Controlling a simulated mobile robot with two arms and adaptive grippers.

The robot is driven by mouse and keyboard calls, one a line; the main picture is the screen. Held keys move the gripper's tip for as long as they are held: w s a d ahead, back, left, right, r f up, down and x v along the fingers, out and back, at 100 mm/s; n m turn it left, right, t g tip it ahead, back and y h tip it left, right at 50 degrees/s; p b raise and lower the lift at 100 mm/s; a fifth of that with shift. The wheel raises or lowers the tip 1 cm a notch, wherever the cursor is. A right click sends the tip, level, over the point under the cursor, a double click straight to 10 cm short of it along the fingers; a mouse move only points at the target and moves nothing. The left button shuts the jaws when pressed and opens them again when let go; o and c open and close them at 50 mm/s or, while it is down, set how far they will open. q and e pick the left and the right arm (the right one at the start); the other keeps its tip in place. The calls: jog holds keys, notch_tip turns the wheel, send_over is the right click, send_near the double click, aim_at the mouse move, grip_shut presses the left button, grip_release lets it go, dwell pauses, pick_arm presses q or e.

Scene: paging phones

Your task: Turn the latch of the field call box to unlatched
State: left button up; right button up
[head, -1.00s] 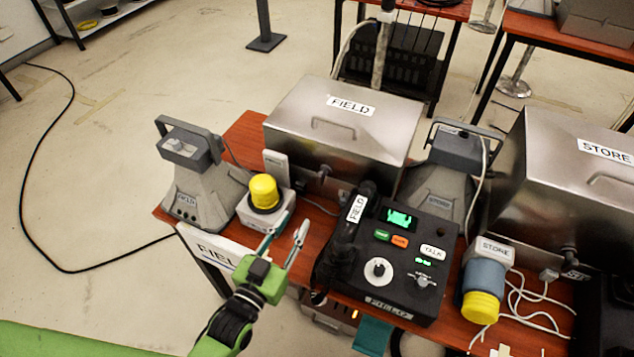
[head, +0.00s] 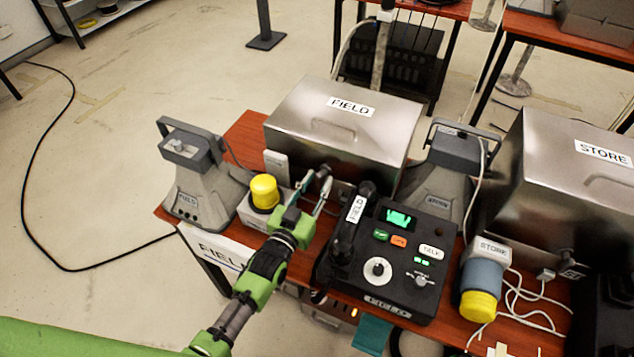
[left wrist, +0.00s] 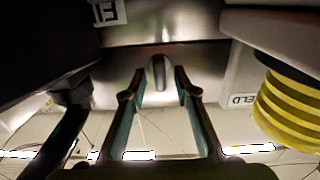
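The field call box (head: 300,115) is a metal box labelled FIELD at the back of the red-brown table. Its latch (head: 323,171) is a small dark knob on the front face, partly hidden by my gripper in the head view. In the left wrist view the latch (left wrist: 159,72) looks upright, between and just beyond the fingertips. My left gripper (head: 317,184) is open and empty, close in front of the latch, with a finger to each side. Whether the fingers touch it I cannot tell. It also shows in the left wrist view (left wrist: 159,90). My right gripper is not in view.
A yellow-topped beacon (head: 264,192) stands just left of my gripper. A black FIELD phone console (head: 388,270) with its handset (head: 350,225) is close on the right. A grey horn speaker (head: 190,185) stands at the left. The STORE box (head: 550,190) is further right.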

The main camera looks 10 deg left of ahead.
pick_arm(q)
jog(key=shift+w, duration=0.1)
grip_shut()
